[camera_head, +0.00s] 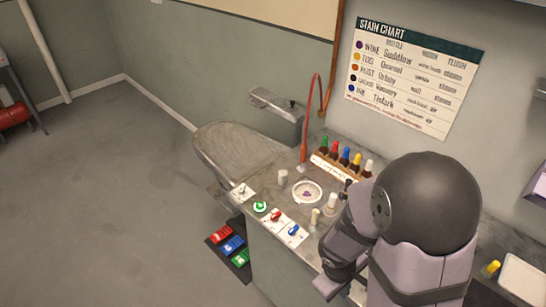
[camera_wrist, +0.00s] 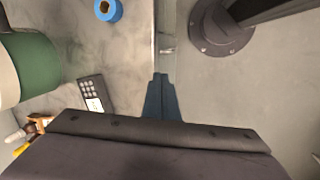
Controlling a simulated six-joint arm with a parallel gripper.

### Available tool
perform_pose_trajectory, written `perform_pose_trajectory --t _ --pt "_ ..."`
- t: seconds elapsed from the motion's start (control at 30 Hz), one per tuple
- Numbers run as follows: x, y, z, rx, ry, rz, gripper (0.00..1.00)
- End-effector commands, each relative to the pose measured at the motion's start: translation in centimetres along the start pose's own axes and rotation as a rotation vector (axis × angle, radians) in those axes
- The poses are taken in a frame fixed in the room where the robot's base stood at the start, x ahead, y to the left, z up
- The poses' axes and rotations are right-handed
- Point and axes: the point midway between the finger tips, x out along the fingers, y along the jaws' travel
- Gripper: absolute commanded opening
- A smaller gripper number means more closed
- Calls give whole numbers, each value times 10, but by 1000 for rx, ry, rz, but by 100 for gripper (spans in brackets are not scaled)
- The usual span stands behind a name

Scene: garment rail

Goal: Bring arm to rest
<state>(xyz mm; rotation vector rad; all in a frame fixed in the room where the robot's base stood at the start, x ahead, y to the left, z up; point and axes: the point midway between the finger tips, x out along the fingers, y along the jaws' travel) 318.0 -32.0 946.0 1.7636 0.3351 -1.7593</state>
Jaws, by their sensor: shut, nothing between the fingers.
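My arm fills the lower right of the head view, with its large dark round joint in front of the counter. My gripper is hidden behind the arm there. In the wrist view my gripper (camera_wrist: 160,80) shows as narrow dark blue-grey fingers pressed together, with nothing between them. The fingertips lie over the edge of the light work surface (camera_wrist: 135,60). I cannot tell their height above it.
The counter holds a rack of coloured bottles (camera_head: 342,163), a round white dish (camera_head: 307,193) and switches (camera_head: 276,216). The wrist view shows a dark keypad (camera_wrist: 93,92), a blue ring (camera_wrist: 108,9) and a green cylinder (camera_wrist: 35,65). The floor (camera_head: 110,200) at left is clear.

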Motion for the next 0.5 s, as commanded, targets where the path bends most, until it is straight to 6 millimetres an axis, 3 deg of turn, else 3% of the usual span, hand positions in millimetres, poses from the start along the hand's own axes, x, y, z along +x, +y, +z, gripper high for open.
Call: perform_pose_trajectory --t 0.2,0.5 --pt "-34 5 -15 348 97 -83 0" --pt "-74 8 -35 663 213 -196 0"
